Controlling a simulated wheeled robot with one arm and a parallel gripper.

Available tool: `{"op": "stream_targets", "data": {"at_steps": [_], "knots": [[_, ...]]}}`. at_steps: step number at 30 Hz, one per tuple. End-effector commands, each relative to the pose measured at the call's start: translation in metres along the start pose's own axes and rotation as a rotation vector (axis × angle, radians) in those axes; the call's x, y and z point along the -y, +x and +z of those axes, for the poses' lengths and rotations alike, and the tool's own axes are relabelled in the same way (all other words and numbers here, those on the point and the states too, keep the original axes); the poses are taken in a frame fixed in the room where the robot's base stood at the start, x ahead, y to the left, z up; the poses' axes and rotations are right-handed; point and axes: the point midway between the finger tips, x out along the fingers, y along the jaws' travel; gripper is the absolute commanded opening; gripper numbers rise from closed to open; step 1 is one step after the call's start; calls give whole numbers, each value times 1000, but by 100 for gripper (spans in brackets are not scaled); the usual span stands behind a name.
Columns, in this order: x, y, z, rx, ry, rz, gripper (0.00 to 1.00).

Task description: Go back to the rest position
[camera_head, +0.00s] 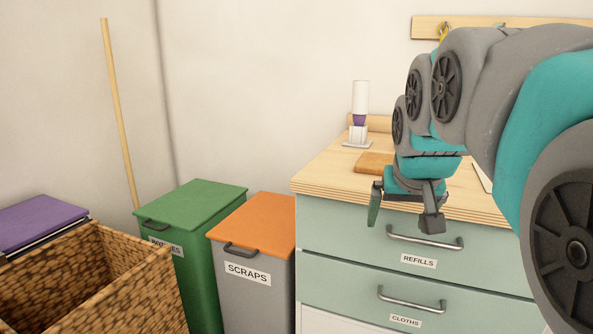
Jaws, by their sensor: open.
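My gripper (404,222) hangs in front of the drawer cabinet (350,230), with its fingers pointing down and spread apart. Nothing shows between the fingers. It is near the cabinet's front top edge, level with the upper drawer labelled REFILLS. My grey and teal arm comes in from the right and hides much of the worktop (335,170).
A bottle in a grey holder (357,136) and a brown board (373,163) are on the worktop. An orange-lidded SCRAPS bin (256,222), a green bin (195,208), a wicker basket (140,270) and a purple-lidded box (40,222) stand left. A pole (119,110) leans against the wall.

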Motion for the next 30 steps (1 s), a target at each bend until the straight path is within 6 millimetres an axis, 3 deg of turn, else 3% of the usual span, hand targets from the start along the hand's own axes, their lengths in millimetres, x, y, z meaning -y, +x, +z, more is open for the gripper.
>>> {"op": "stream_targets", "data": {"at_steps": [1,6,12,15,18,21,30], "knots": [[-1,15,34,66,-7,-4,97],[-5,53,142,276,-37,-13,97],[-9,77,271,515,-89,-28,97],[-11,80,321,609,-114,-33,97],[-13,81,355,672,-132,-36,97],[-14,80,374,708,-143,-38,97],[-15,80,379,718,-146,-39,97]]}}
